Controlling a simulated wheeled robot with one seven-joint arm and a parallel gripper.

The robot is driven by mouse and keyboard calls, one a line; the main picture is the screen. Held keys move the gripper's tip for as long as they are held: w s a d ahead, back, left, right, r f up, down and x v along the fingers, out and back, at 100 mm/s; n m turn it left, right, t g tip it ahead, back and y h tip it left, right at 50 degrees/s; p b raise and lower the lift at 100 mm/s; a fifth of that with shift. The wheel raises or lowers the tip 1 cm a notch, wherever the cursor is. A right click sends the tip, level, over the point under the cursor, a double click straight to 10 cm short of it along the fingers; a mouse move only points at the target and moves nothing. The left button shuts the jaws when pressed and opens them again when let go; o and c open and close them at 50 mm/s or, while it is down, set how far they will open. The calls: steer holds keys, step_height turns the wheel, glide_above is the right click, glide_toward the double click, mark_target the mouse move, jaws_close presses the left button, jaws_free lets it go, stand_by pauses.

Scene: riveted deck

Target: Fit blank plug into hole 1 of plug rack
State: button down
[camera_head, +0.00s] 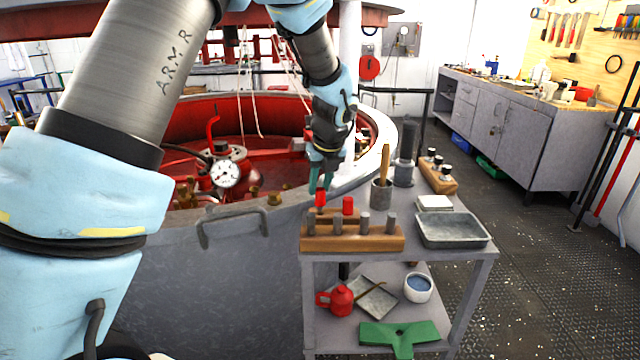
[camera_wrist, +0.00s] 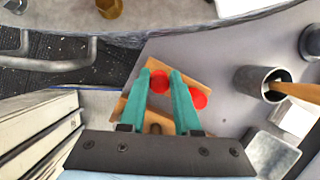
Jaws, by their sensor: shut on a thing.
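My gripper (camera_head: 320,188) points down over the small steel table with its teal fingers shut on a red plug (camera_head: 320,199). In the wrist view the red plug (camera_wrist: 159,80) shows between the fingertips (camera_wrist: 160,82). A second red plug (camera_head: 348,205) stands just right of it in a low wooden block (camera_wrist: 180,70), seen partly behind the front rack. The held plug is over or in this block; I cannot tell if it is clear of it. A longer wooden rack (camera_head: 352,244) at the table's front edge carries several grey plugs (camera_head: 364,222). Hole numbers are not readable.
A cup with a wooden-handled tool (camera_head: 382,195), a dark cylinder (camera_head: 404,172), a white block (camera_head: 434,202) and a grey tray (camera_head: 452,230) stand to the right. A block with black-topped pieces (camera_head: 438,176) is behind. The large vessel's rim (camera_head: 270,212) borders the table's left.

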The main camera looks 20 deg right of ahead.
steer(key=shift+f+b, duration=0.4)
steer(key=shift+f, duration=0.9)
stand_by(1.1)
steer(key=c, duration=0.5)
jaws_free()
steer(key=shift+c, duration=0.2)
steer(key=b+v, duration=0.1)
steer(key=v, duration=0.9)
steer(key=shift+s+r, duration=0.2)
steer(key=shift+r, duration=0.15)
